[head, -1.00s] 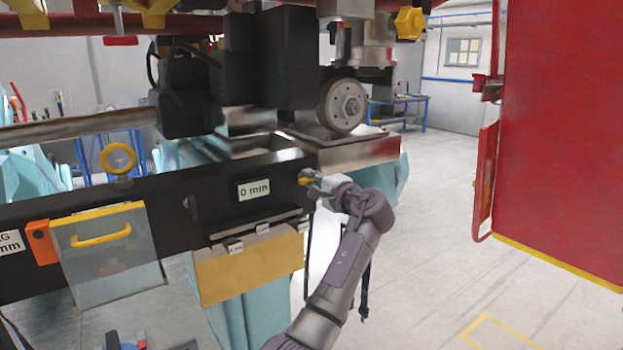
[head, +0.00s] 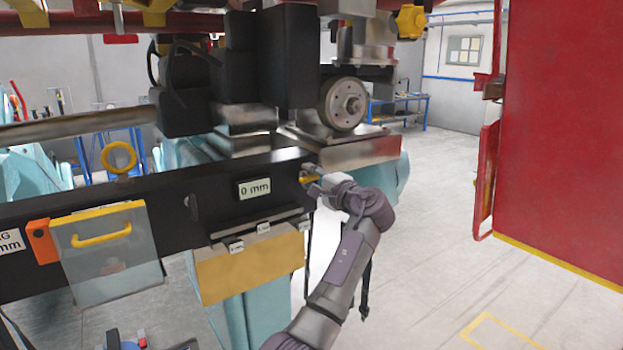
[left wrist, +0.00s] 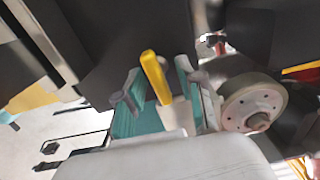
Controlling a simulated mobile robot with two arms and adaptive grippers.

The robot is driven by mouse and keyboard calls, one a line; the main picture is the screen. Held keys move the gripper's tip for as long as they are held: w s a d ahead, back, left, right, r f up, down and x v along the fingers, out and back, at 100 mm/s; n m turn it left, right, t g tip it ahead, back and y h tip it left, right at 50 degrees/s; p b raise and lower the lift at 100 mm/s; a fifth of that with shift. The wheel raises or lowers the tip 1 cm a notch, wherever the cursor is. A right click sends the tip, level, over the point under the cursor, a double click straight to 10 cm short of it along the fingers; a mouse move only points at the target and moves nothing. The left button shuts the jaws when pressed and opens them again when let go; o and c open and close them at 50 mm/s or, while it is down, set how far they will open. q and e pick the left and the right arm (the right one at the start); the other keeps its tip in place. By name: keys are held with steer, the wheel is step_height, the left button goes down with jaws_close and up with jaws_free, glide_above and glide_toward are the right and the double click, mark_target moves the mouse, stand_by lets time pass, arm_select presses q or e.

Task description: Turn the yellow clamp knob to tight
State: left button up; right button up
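The yellow clamp knob (head: 308,179) is a small bar at the right end of the black beam, partly hidden by my left gripper. In the left wrist view the knob (left wrist: 154,76) stands as a slim, tilted yellow bar between the fingers. My left gripper (head: 314,180) is at the knob, with one finger above it and one below in the head view. In the left wrist view the gripper (left wrist: 158,90) has its fingers apart, with gaps visible on both sides of the bar. My right gripper is not in view.
A "0 mm" label (head: 254,188) is on the beam left of the knob. A metal wheel (head: 343,104) sits just above; it also shows in the wrist view (left wrist: 254,103). A tan box (head: 250,266) hangs below. Red panel (head: 565,140) at right; open floor between.

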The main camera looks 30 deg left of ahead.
arm_select(q)
steer(key=shift+d, duration=0.3)
steer(key=v, duration=1.1)
steer(key=shift+s+d, duration=0.15)
